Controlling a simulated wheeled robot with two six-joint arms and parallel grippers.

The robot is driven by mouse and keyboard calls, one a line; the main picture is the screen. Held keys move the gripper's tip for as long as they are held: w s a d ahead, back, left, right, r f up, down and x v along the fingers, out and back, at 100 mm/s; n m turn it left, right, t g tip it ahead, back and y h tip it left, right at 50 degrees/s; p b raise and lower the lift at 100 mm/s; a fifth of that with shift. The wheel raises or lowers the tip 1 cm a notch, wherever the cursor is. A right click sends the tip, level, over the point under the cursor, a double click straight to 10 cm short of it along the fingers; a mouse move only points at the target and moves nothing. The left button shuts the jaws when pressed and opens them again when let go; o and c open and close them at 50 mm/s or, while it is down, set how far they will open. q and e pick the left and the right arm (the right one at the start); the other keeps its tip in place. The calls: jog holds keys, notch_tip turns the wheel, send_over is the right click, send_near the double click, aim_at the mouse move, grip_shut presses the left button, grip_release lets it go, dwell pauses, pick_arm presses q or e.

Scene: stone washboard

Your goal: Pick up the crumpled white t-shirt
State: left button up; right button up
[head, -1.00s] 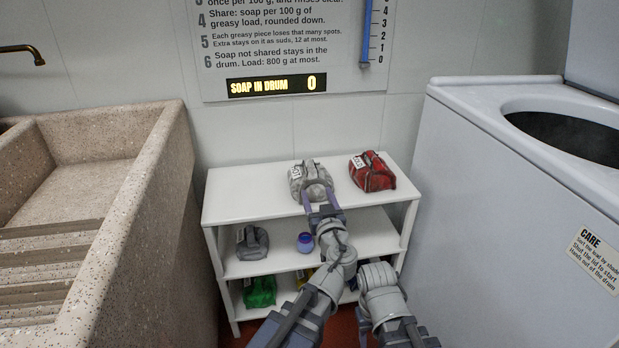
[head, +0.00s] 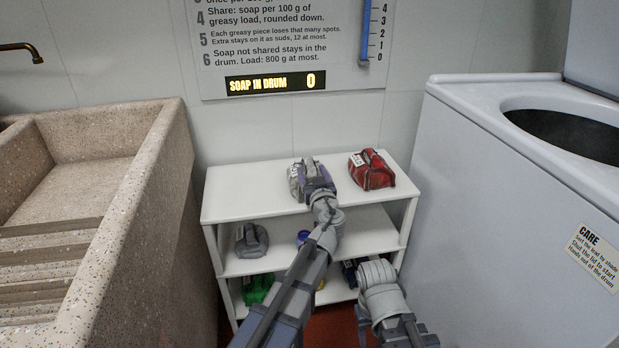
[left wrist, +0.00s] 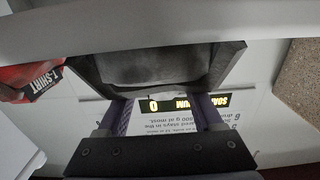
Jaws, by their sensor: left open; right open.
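The crumpled whitish-grey bundle (head: 296,182) with a pale label sits on the top board of the white shelf in the head view. My left gripper (head: 313,178) is at it from the front and covers much of it. In the left wrist view, which is upside down, the open purple fingers (left wrist: 163,115) stand apart. A dark grey shape lies beyond them, and I cannot tell whether it is the bundle in shadow. Contact with the cloth cannot be made out. Of my right arm only links show; its gripper is not seen.
A red bundle (head: 372,170) stands close to the right; its T-SHIRT label shows in the left wrist view (left wrist: 45,80). The white shelf (head: 235,200) holds a grey bundle (head: 251,241) and a green one (head: 258,287) lower down. A stone sink (head: 150,170) stands left, a washer (head: 480,190) right.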

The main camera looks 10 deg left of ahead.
pick_arm(q)
jog(key=shift+x, duration=0.75)
grip_shut()
